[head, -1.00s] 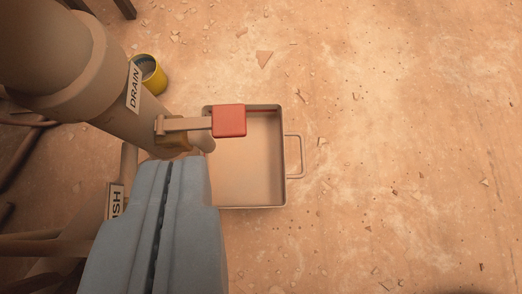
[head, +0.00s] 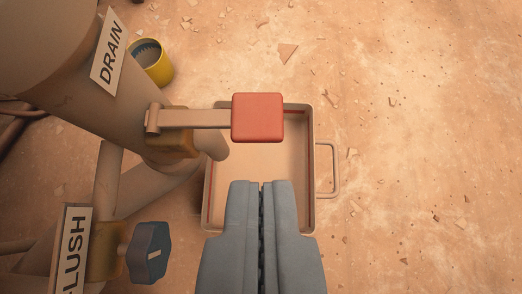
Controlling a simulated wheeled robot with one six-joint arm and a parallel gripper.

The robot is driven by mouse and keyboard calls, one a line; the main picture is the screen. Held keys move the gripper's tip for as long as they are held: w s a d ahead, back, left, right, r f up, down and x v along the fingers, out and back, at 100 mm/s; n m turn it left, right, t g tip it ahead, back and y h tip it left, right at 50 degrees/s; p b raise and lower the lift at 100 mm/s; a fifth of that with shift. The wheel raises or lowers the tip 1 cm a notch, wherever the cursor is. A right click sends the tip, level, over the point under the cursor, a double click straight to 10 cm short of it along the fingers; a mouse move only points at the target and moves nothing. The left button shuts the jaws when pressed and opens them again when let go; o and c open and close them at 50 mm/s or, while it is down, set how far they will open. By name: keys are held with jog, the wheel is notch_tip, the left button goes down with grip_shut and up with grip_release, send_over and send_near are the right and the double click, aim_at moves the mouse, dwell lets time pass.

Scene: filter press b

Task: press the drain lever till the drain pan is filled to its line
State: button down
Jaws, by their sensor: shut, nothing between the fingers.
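The drain lever (head: 196,119) reaches right from a brass valve on the pipe labelled DRAIN and ends in a square red pad (head: 257,118). Below it on the floor is the drain pan (head: 309,190), a rectangular metal tray with a handle at right. A red line runs along its inner walls. Its visible floor looks bare, with no liquid that I can make out. The pad hides its far part and my gripper hides its near part. My gripper (head: 261,184) is shut and empty, its tips in the picture just below the red pad and apart from it.
A dark blue knob (head: 147,253) sits on a brass valve beside the FLUSH label (head: 71,251), left of my gripper. A yellow bucket (head: 151,62) stands behind the drain pipe (head: 75,75). The dusty floor to the right is open, with small rubble.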

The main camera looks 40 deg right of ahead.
aim_at(272, 142)
jog(key=x, duration=0.9)
jog(key=shift+w+d+f, duration=0.1)
jog(key=shift+w+f, duration=0.1)
jog(key=shift+d+f, duration=0.1)
jog(key=shift+s+d+f+m+t+y, duration=0.15)
jog(key=shift+f+m+t+y, duration=0.1)
jog(key=shift+f+t+y, duration=0.15)
jog(key=shift+s+d+f+m+t+y, duration=0.1)
jog(key=shift+f+m+t+y, duration=0.15)
jog(key=shift+f, duration=0.3)
notch_tip(272, 142, down, 2)
jog(key=shift+f, duration=0.1)
jog(key=shift+s+f, duration=0.15)
dwell(5.5)
